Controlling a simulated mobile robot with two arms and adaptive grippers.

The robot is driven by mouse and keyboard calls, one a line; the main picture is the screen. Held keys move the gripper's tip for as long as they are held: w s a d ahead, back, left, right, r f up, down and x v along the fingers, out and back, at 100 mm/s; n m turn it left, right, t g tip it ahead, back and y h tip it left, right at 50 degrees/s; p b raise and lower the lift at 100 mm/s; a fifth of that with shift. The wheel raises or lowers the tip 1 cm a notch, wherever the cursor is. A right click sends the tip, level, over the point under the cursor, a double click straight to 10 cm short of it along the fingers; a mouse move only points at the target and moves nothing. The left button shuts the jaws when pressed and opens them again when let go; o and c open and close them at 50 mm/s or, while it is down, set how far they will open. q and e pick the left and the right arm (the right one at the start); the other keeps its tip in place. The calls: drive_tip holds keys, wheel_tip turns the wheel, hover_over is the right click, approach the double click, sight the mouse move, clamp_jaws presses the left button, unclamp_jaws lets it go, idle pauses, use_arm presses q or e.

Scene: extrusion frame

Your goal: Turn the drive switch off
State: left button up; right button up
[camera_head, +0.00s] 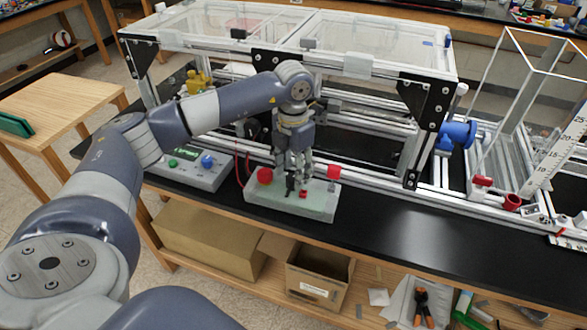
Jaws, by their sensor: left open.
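A pale green switch box (316,207) sits near the front edge of the black bench top. It carries a red knob at its left end, another red part at its right end, and small dark and red parts in the middle. My left gripper (293,181) is open and points down over the middle of this box, with its fingertips at or close to the small dark part. I cannot tell whether they touch. The gripper partly hides the box's back. A grey control box (203,176) with a green and a blue knob stands to the left. My right gripper is not in view.
An aluminium extrusion frame (436,118) with clear top panels stands right behind the switch box. A blue cylindrical part (458,133) sticks out at its right. The black bench top (400,226) is clear right of the box. Cardboard boxes (318,277) lie on the shelf below.

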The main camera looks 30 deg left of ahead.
use_arm(q)
drive_tip(key=shift+s+f, duration=0.1)
drive_tip(key=shift+f, duration=0.45)
drive_tip(key=c, duration=1)
drive_tip(key=shift+c, duration=0.2)
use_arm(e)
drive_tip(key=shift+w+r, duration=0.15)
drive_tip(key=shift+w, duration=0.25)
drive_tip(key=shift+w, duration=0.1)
